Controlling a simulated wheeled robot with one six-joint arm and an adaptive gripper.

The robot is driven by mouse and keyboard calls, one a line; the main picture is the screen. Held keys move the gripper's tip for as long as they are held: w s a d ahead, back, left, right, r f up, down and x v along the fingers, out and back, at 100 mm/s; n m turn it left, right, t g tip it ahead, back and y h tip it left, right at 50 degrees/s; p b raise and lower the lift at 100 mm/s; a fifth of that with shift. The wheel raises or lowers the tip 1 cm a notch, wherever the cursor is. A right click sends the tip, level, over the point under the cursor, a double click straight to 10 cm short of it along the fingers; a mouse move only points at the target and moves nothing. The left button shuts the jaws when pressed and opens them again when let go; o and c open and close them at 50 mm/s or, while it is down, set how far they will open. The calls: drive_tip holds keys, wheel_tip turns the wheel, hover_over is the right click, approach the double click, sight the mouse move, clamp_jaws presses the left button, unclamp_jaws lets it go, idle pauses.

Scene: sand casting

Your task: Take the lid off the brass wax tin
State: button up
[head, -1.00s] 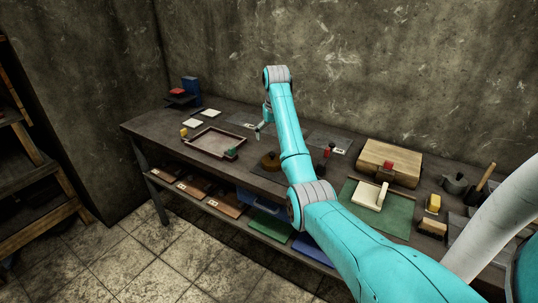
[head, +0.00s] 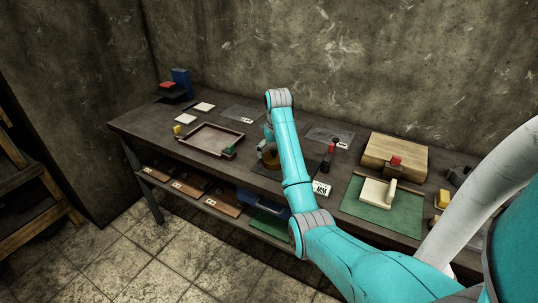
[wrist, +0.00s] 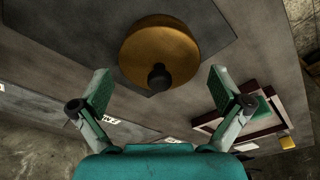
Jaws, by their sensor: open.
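The brass wax tin (wrist: 150,42) shows in the wrist view as a round brass shape with its lid on, seen from above. A dark round knob (wrist: 159,77) stands on the lid. The tin sits on a dark mat (wrist: 215,35). My gripper (wrist: 159,80) is open, its two green-padded fingers apart on either side of the knob, touching nothing that I can see. In the head view the tin (head: 270,158) is partly hidden by my arm. My gripper (head: 266,146) is just above or beside it there, mostly hidden.
A shallow wooden tray (head: 205,140) with a small green block lies left of the tin. To the right are a red-topped tool (head: 332,150), a white label (head: 321,188), a wooden box (head: 395,155) and a green mat (head: 375,222). Bare bench shows around the tray.

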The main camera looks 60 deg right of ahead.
drive_tip(key=c, duration=1.5)
drive_tip(key=shift+f, duration=0.15)
clamp_jaws()
drive_tip(key=shift+s+f, duration=0.1)
drive_tip(key=shift+f, duration=0.05)
